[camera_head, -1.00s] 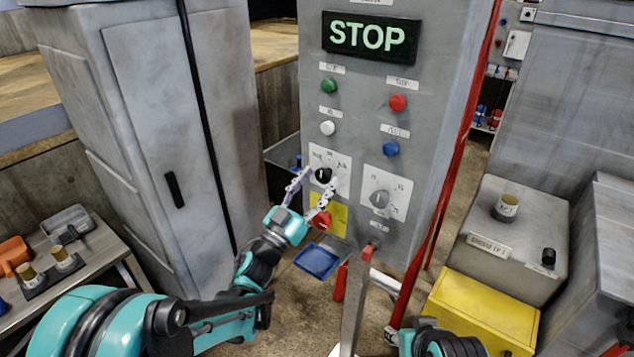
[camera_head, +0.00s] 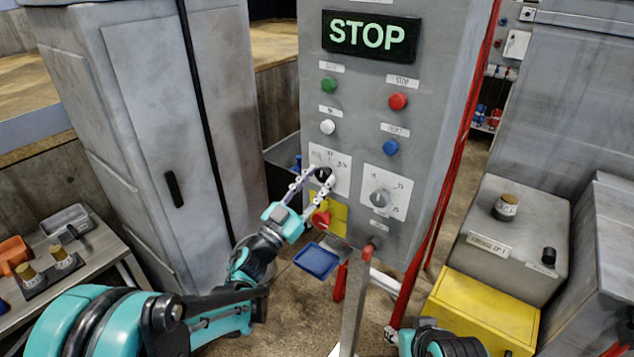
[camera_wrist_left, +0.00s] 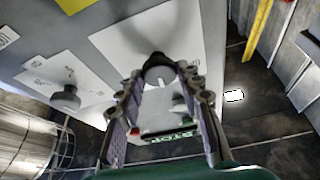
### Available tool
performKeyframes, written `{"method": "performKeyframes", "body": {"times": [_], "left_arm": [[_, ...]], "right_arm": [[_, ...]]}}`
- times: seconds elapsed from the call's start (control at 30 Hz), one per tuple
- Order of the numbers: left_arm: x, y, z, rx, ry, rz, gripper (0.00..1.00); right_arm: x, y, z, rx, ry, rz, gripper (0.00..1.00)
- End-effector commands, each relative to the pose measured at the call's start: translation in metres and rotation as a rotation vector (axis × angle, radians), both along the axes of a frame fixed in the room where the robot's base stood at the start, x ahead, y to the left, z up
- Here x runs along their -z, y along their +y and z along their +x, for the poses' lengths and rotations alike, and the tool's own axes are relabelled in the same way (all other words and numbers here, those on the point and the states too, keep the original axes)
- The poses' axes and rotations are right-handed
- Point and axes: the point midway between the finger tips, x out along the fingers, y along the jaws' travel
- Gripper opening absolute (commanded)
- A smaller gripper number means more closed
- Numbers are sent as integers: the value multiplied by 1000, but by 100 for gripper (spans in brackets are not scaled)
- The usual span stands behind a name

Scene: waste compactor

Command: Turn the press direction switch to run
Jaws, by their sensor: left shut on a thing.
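The grey control panel (camera_head: 350,120) carries a black rotary knob (camera_head: 322,173) on a white label plate. A grey rotary knob (camera_head: 379,198) sits on another plate to its right. The small lettering is too blurred to tell which is named press direction. My left gripper (camera_head: 317,180) is at the black knob, shut on it with one finger on each side. In the left wrist view the black knob (camera_wrist_left: 158,66) shows between the fingertips, partly hidden by them; the grey knob (camera_wrist_left: 65,97) is off to the left.
A lit STOP sign (camera_head: 369,37) tops the panel, above green, red, white and blue buttons. A red knob (camera_head: 321,218) sits on a yellow plate just below the left gripper. A grey cabinet (camera_head: 160,110) stands left; a yellow box (camera_head: 480,310) stands right.

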Motion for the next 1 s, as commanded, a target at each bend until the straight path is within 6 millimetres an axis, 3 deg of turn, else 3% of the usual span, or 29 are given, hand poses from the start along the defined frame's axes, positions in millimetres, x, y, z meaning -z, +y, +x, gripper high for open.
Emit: {"method": "performKeyframes", "body": {"times": [0.6, 1.0], "left_arm": [[-2, 3, 2, 0, -307, 423, 7], [-2, 3, 2, 0, -418, 576, 7]], "right_arm": [[-4, 0, 0, 0, 0, 0, 40], [-9, 0, 0, 0, 0, 0, 40]]}}
